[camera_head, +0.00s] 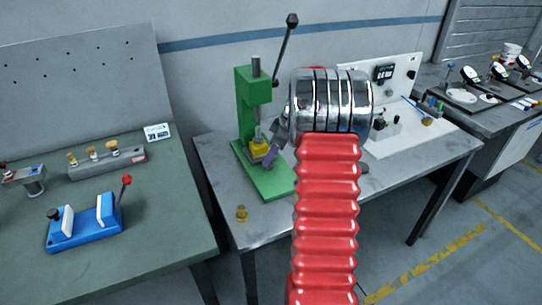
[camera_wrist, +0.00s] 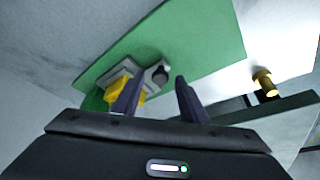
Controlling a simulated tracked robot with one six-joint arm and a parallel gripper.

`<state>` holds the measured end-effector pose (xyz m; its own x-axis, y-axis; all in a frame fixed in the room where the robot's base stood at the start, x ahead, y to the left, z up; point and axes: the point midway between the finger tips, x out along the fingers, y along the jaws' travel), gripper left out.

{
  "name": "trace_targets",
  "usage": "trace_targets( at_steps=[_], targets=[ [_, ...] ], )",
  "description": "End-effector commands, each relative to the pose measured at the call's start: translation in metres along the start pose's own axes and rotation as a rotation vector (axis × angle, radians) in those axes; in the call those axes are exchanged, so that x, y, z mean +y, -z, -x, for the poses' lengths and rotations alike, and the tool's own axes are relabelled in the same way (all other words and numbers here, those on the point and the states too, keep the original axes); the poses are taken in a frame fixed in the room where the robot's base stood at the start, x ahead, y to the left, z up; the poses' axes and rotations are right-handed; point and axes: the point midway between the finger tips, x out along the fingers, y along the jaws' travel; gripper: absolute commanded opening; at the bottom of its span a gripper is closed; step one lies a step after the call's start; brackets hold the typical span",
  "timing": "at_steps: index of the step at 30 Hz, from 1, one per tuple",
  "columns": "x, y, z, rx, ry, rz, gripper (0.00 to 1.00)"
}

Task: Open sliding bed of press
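The green press (camera_head: 248,110) with a long dark lever stands on the grey table. Its base (camera_wrist: 205,45) fills much of the wrist view. The grey sliding bed (camera_wrist: 122,72) carries a yellow block (camera_wrist: 116,92), which also shows under the press ram in the head view (camera_head: 260,147). A dark round knob (camera_wrist: 160,74) sits on a grey bracket at the bed's side. My gripper (camera_wrist: 158,82) is open. In the wrist view the knob appears between its fingertips; contact is not visible. In the head view my gripper (camera_head: 272,150) is close beside the yellow block.
A small brass piece (camera_head: 242,213) stands near the table's front edge, also in the wrist view (camera_wrist: 265,82). A white panel station (camera_head: 395,75) is behind my arm. A blue fixture (camera_head: 85,222) with a red-knobbed lever is on the left table.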

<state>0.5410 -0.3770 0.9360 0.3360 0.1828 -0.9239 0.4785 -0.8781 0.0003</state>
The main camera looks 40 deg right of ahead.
Motion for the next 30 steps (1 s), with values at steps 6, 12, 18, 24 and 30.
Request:
trace_targets(
  at_steps=[6,12,18,24,30],
  targets=[
    [-0.0002,0.0001,-0.0029,0.0,0.0,0.0,0.39],
    [-0.0002,0.0002,-0.0028,0.0,0.0,0.0,0.33],
    [-0.0002,0.0003,-0.0027,0.0,0.0,0.001,0.19],
    [-0.0002,0.0005,-0.0027,0.0,0.0,0.001,0.05],
    [-0.0002,0.0006,-0.0026,0.0,0.0,0.001,0.0]
  ],
)
